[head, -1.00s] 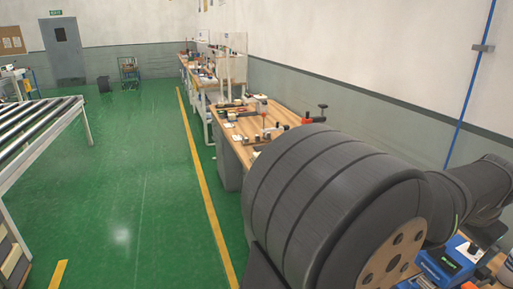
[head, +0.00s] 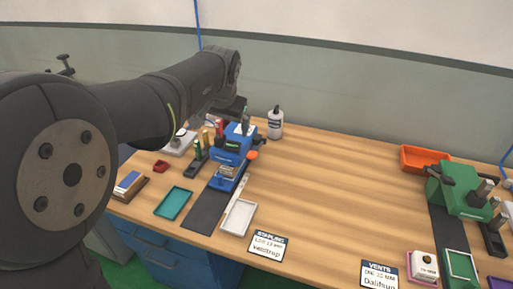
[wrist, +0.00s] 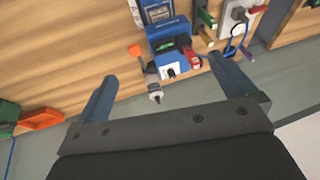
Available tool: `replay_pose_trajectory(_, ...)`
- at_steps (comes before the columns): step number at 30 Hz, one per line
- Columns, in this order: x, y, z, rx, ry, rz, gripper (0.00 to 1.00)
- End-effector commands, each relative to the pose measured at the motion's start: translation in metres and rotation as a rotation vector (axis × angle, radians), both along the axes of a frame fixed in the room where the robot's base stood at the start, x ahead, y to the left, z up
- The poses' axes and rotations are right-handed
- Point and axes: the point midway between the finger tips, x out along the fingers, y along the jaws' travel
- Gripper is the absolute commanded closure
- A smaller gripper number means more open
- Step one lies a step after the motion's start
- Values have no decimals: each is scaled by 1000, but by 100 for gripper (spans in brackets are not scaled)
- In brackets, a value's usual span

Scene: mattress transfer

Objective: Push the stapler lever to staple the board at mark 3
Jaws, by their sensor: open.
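The blue stapler (head: 232,146) stands at the back of the wooden bench, right of my arm. Its orange knob (head: 253,155), apparently on the lever, shows on the right side. In the wrist view the stapler (wrist: 170,50) appears inverted, with the orange knob (wrist: 135,50) at its left. A small piece with blue parts (head: 227,174) sits in front of the stapler; I cannot tell if it is the board, and mark 3 is not readable. My gripper (wrist: 163,70) is open and empty, apart from the stapler; the arm mostly hides it in the head view.
A white bottle (head: 276,124) stands close right of the stapler. A teal tray (head: 173,203) and a white tray (head: 239,217) lie in front. An orange bin (head: 424,159) and green machine (head: 462,190) stand far right. The bench middle is clear.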

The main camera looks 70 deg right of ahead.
Motion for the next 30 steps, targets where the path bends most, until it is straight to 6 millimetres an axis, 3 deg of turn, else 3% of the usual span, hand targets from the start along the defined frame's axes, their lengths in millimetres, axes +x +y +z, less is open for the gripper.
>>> replay_pose_trajectory(6, 0, 0, 0, 0, 0, 0, 0)
replay_pose_trajectory(7, 0, 0, 0, 0, 0, 0, 4)
replay_pose_trajectory(14, 3, -6, -11, -44, -10, 3, 49)
replay_pose_trajectory(22, 10, -25, -47, -242, -33, 1, 100)
replay_pose_trajectory(30, 6, -34, -77, -462, -19, -31, 100)
